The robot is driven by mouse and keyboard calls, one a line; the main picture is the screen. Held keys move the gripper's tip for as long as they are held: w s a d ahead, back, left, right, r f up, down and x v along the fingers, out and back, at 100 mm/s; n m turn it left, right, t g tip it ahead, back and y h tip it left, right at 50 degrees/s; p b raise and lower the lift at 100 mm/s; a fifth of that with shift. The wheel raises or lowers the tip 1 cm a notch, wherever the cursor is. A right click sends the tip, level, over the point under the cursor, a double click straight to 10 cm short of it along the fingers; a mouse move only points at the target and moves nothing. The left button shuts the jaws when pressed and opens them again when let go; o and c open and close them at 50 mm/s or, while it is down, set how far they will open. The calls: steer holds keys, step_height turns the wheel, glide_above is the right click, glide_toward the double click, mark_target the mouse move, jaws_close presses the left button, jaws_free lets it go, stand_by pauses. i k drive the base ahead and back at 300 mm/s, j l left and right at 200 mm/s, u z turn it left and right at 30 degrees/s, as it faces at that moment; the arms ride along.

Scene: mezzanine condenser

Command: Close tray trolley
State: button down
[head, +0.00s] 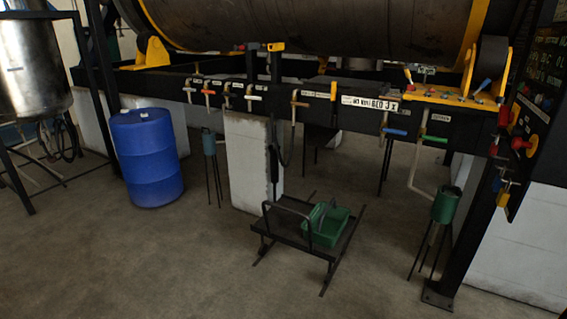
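What appears to be the tray trolley (284,234) is a low, dark, flat frame on the floor at the centre bottom of the head view. It has a thin arched handle bar at each side and long rails that stick out near the floor. A green open-topped tray (336,229) sits on its right part, with a green item inside that I cannot identify. Which part of the trolley opens or shuts is too small to tell. My gripper is not in view.
A blue drum (146,165) stands at the left. A white block pillar (250,160) is behind the trolley. A green canister on thin legs (447,206) and a black post (462,240) stand at the right. The floor (170,265) in front is clear.

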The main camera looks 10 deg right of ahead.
mark_target(282, 222)
steer(key=i+z, duration=0.3)
steer(key=i, duration=1.95)
steer(key=u, duration=0.45)
steer(key=i+l+u, duration=0.1)
steer(key=u, duration=0.8)
steer(key=i+l+u, duration=0.1)
steer(key=u, duration=0.3)
steer(key=l+u, duration=0.15)
steer(key=u, duration=0.3)
steer(key=l+u, duration=0.1)
steer(key=u, duration=1.15)
